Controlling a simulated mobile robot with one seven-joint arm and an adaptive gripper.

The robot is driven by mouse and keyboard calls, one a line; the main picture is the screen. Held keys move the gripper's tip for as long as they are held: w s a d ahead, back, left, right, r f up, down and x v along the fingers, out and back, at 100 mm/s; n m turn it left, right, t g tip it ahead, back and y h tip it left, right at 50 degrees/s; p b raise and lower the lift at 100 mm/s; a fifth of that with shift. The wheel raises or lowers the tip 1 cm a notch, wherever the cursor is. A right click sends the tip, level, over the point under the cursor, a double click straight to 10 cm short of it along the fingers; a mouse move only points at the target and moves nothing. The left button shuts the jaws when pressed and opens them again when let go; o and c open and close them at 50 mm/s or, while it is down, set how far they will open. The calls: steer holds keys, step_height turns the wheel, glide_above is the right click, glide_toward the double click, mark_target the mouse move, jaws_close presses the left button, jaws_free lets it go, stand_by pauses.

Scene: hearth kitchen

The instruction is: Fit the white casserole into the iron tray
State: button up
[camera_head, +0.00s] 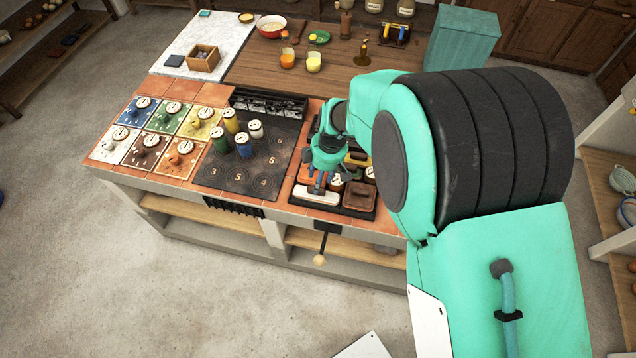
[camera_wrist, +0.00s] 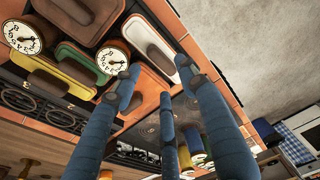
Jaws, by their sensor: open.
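The white casserole (camera_head: 316,197), a small block with a dark handle, lies at the front left corner of the black iron tray (camera_head: 354,213). I cannot tell whether it sits fully down in it. In the wrist view the white casserole (camera_wrist: 207,68) is partly hidden by a finger. My gripper (camera_head: 322,185) is above the tray's left part. In the wrist view its blue fingers (camera_wrist: 160,87) are spread apart with nothing between them. One fingertip is near the white casserole's handle; contact is unclear. An orange casserole (camera_wrist: 147,92) lies beside the white one.
Brown (camera_head: 359,196), yellow (camera_head: 357,158) and green (camera_wrist: 84,60) casseroles and white-faced dials (camera_wrist: 22,38) crowd the tray. A dark hob (camera_head: 240,181) with coloured canisters is to the left. Coloured tiles with dialled canisters (camera_head: 158,145) lie farther left. A lever hangs at the counter front.

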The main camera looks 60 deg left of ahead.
step_height(320, 180, up, 7)
steer(key=shift+w+d, duration=0.4)
stand_by(0.5)
stand_by(0.4)
